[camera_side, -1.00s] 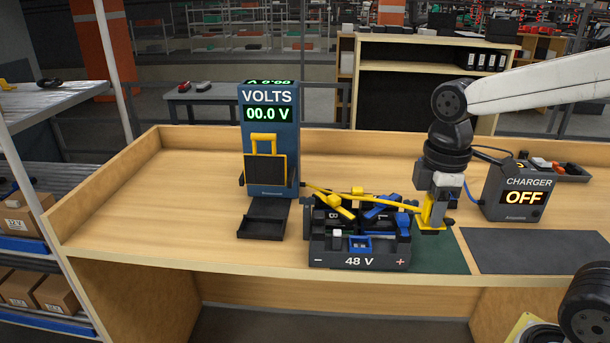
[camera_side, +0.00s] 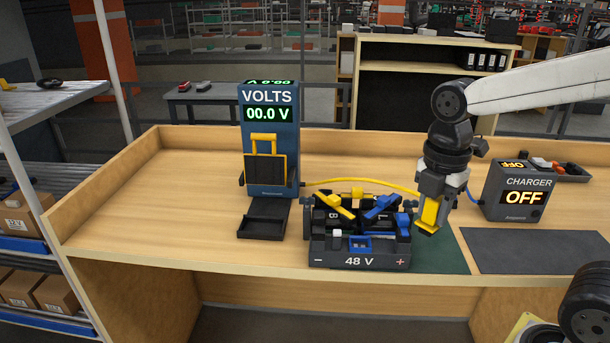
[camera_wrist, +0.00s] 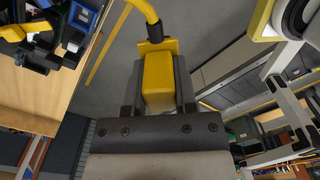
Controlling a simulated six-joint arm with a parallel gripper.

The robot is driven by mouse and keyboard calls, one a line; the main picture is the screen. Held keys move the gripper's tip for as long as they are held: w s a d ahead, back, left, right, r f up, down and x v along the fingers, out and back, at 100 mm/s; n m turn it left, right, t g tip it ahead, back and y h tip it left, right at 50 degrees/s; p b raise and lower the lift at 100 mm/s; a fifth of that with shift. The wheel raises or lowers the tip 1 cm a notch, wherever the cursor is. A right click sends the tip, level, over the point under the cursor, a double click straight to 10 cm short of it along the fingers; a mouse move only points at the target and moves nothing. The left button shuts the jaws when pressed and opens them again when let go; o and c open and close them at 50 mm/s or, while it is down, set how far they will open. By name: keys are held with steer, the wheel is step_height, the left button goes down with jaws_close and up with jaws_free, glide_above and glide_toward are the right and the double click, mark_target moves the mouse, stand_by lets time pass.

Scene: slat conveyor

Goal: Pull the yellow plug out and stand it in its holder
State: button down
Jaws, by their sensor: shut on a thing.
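The yellow plug (camera_side: 430,213) is held in my gripper (camera_side: 436,205), to the right of the 48 V battery (camera_side: 358,258) and above the green mat. It is tilted and clear of the battery. In the wrist view the plug (camera_wrist: 158,80) sits between both jaws, with its yellow cable (camera_wrist: 143,12) leaving from the far end. In the side view the cable (camera_side: 365,185) runs behind the battery to the VOLTS meter (camera_side: 269,130). A yellow frame with a dark pocket (camera_side: 265,165) is on the meter's front; whether it is the plug's holder I cannot tell.
A black tray (camera_side: 262,222) lies before the meter. Yellow (camera_side: 333,207) and blue (camera_side: 382,206) parts sit on the battery. The charger (camera_side: 517,190), reading OFF, stands right, behind a dark mat (camera_side: 535,250). The bench's left side is clear.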

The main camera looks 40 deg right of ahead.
steer(key=n, duration=0.4)
steer(key=shift+n, duration=2.4)
steer(key=w+d, duration=0.3)
steer(key=w, duration=0.9)
steer(key=w+d, duration=0.4)
steer(key=w, duration=0.8)
steer(key=w+d, duration=0.4)
steer(key=w, duration=0.8)
steer(key=shift+w, duration=0.25)
steer(key=shift+f, duration=0.1)
stand_by(0.4)
